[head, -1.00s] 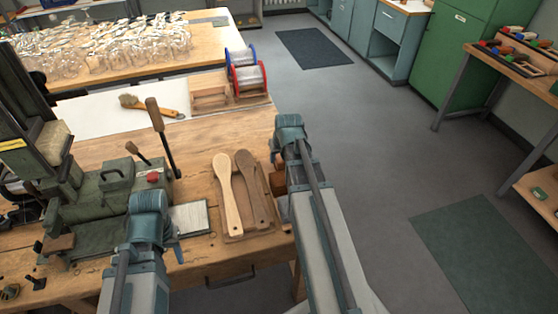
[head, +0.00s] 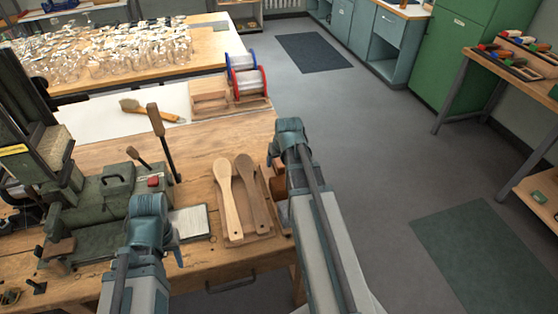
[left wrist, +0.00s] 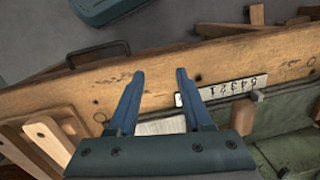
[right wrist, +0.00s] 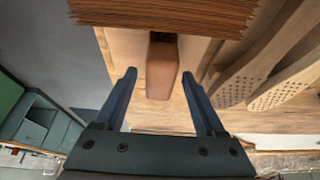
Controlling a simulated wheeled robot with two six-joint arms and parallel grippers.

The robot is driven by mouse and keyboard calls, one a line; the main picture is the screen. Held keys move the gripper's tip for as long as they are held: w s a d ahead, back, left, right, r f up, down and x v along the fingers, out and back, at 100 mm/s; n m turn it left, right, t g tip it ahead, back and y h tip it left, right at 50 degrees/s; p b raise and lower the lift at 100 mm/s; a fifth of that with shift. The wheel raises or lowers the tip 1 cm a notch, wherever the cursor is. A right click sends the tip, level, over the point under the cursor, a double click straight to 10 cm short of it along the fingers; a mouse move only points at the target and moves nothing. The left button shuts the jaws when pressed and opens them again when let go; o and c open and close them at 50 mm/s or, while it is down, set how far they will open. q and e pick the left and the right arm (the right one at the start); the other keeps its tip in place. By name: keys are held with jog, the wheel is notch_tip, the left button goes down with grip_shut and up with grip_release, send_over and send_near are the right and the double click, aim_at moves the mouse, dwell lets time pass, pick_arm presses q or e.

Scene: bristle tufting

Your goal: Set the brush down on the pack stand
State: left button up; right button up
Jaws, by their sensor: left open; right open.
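In the right wrist view, a brush shows dense brown bristles (right wrist: 165,10) at the top and a reddish-brown handle end (right wrist: 162,68) below them. My right gripper (right wrist: 158,75) is open, with one finger on each side of the handle and a visible gap to both. A pale wooden board (right wrist: 125,45), perhaps the pack stand, lies behind the brush. In the head view my right gripper (head: 277,163) is at the bench's right edge, and the arm hides most of the brush. My left gripper (left wrist: 155,75) is open and empty near the bench's front edge.
Two wooden paddle-shaped bodies (head: 229,200) lie on a wooden tray (head: 236,240) left of my right gripper. A green machine (head: 110,195) with levers fills the left of the bench. Another brush (head: 150,110) lies on a white sheet. Wire spools (head: 249,83) stand at the back.

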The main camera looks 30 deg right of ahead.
pick_arm(q)
notch_tip(320, 180, up, 11)
jog(key=p, duration=1)
jog(key=shift+f, duration=0.2)
pick_arm(e)
jog(key=v, duration=1.1)
jog(key=shift+r, duration=0.2)
jog(key=shift+s+a, duration=0.15)
jog(key=s+a+n+g, duration=0.2)
jog(key=s+a, duration=0.4)
jog(key=a, duration=0.8)
jog(key=s+a+f+n+g, duration=0.1)
jog(key=s+a+n, duration=0.3)
jog(key=a, duration=1.1)
jog(key=shift+s+f+g, duration=0.3)
jog(key=shift+s+g, duration=0.6)
jog(key=shift+s, duration=0.1)
pick_arm(q)
jog(key=shift+s, duration=0.1)
jog(key=shift+c, duration=0.3)
pick_arm(e)
jog(key=shift+a, duration=0.15)
